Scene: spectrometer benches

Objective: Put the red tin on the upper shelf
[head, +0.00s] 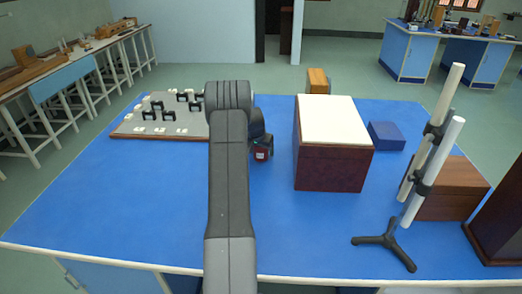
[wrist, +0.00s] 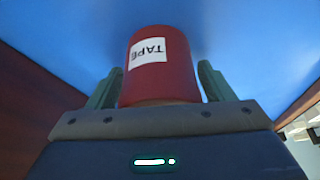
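The red tin (wrist: 165,85) has a white label reading "TAPE", which appears upside down in the wrist view. My gripper (wrist: 160,85) has one green finger on each side of it, close against its sides, and looks shut on it. In the head view the red tin (head: 262,154) shows at the end of my arm, left of the large white-topped box, with my gripper (head: 260,145) partly hidden behind my arm. I cannot tell whether the tin touches the table. I cannot make out an upper shelf for certain.
A dark red box with a white top (head: 330,111) stands right of my gripper on the blue table (head: 140,210). A blue box (head: 386,136), a rod stand (head: 384,240) and a brown wooden box (head: 455,190) are farther right. A pegged board (head: 160,120) lies left. The front left is clear.

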